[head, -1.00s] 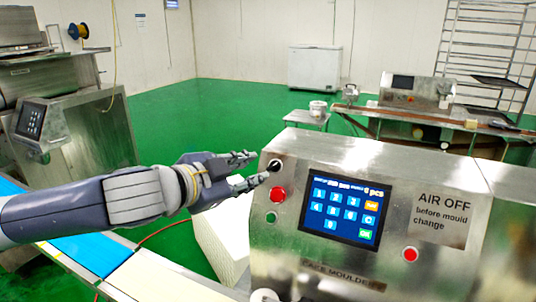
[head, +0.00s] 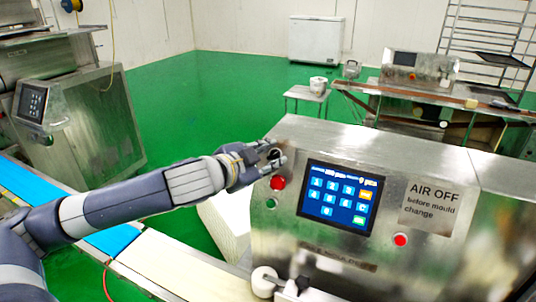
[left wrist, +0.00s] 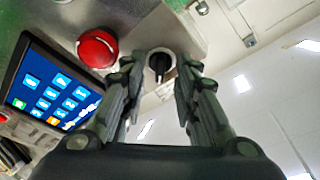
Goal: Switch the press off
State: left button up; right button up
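The press is a steel machine (head: 290,255) with a lit touch screen (head: 338,198), which also shows in the left wrist view (left wrist: 50,88). A black rotary switch (left wrist: 159,64) sits on its panel near the red button (left wrist: 97,48). In the head view the switch is mostly hidden by my fingers. My left gripper (head: 278,156) is at the switch. In the left wrist view its two fingers (left wrist: 163,68) are apart, one on each side of the switch, with gaps visible; I cannot tell whether they touch it. My right gripper is not in view.
A red button (head: 278,183) and a green button (head: 271,203) sit just below the switch. Another red button (head: 400,240) is right of the screen. A conveyor (head: 185,279) runs below my left arm. Green floor (head: 235,90) lies open behind.

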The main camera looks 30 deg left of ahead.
pick_arm(q)
grip_shut()
